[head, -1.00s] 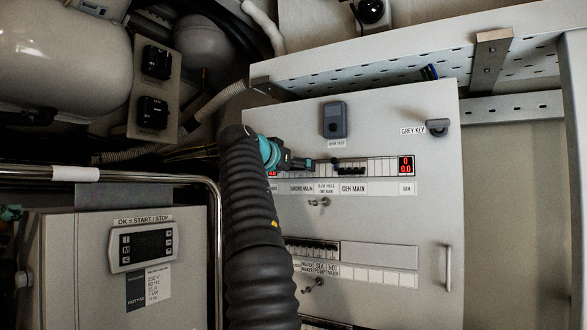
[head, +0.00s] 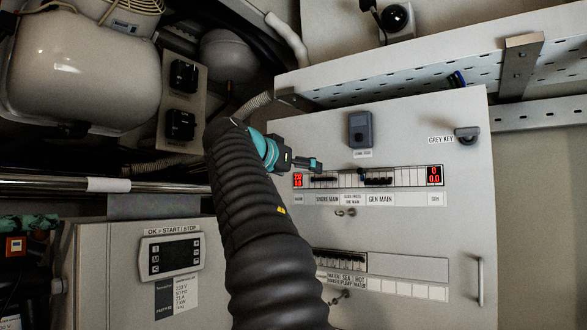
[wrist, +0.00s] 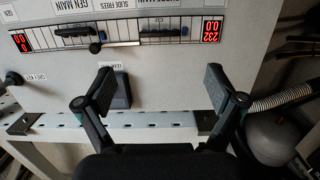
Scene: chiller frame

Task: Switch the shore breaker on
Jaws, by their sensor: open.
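The shore main breaker (head: 324,179) is a dark toggle row in the upper strip of the grey panel, above the SHORE MAIN label (head: 328,198). Its lever position is too small to tell. In the upside-down wrist view the strip (wrist: 165,31) crosses the top. A red display (head: 297,181) beside the breaker reads 232. My gripper (head: 312,163) is just above and left of the breaker in the head view. In the wrist view my gripper (wrist: 158,85) has its fingers wide apart, with nothing between them, and the strip lies beyond them.
The gen main breaker (head: 378,178) sits right of the shore breaker, with a slide interlock label (head: 352,198) between. A grey box (head: 360,129) protrudes above the strip, and a key switch (head: 466,135) is at right. A perforated rail (head: 400,95) runs above the panel.

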